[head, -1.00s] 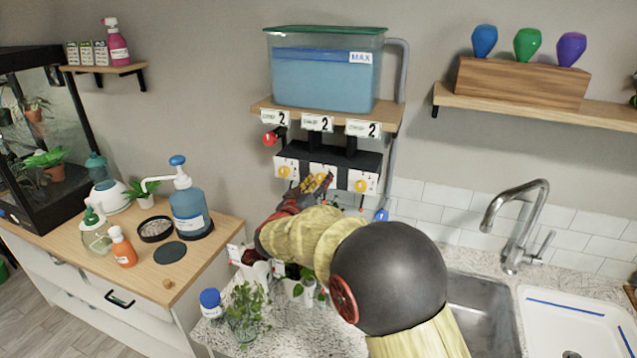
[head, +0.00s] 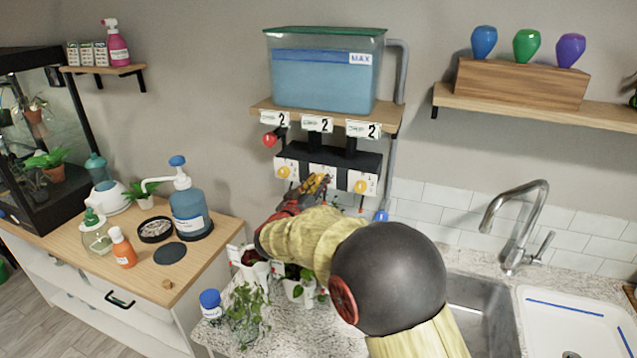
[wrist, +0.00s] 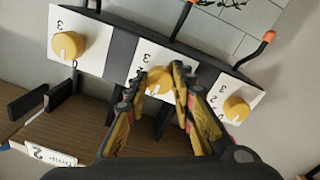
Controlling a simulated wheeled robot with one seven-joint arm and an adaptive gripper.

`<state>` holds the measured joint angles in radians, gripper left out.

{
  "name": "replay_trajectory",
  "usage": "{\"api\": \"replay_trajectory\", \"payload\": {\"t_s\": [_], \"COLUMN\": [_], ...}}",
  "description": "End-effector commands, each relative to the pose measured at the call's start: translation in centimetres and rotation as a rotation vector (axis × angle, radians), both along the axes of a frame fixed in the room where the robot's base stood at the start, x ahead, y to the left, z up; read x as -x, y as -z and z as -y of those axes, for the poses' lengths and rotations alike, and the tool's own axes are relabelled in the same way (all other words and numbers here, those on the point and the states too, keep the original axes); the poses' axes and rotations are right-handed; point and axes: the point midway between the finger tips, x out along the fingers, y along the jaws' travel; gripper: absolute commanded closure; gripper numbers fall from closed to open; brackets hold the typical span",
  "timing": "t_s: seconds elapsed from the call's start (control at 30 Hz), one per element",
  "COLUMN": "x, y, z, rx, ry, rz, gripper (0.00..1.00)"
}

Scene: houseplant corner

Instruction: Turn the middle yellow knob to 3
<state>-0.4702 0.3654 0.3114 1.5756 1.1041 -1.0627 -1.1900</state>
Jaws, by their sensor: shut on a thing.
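The middle yellow knob (wrist: 159,80) sits on a white dial plate (wrist: 143,60) marked with numbers, in the wrist view. My gripper (wrist: 162,88) is shut on this knob, with one finger on each side of it. In the head view my gripper (head: 315,184) reaches up to the middle of the dark control box (head: 368,163) and mostly hides the knob. The knob's exact setting cannot be read.
Yellow knobs flank it, one to the left (head: 283,172) and one to the right (head: 361,187) in the head view. The blue water tank (head: 322,80) stands on the shelf above, with cards reading 2 below it. Potted plants and the sink (head: 480,310) lie below.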

Motion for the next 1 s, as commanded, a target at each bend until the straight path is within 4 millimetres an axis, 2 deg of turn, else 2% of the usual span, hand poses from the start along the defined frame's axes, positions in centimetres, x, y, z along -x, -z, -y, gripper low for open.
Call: {"api": "replay_trajectory", "payload": {"t_s": [0.27,1.0], "x": [0.03,0.04], "y": [-0.03,0.15], "z": [-0.06,-0.01], "rx": [-0.164,-0.812], "ry": [-0.001,-0.001], "rz": [0.065,0.331], "gripper": [1.0,1.0]}}
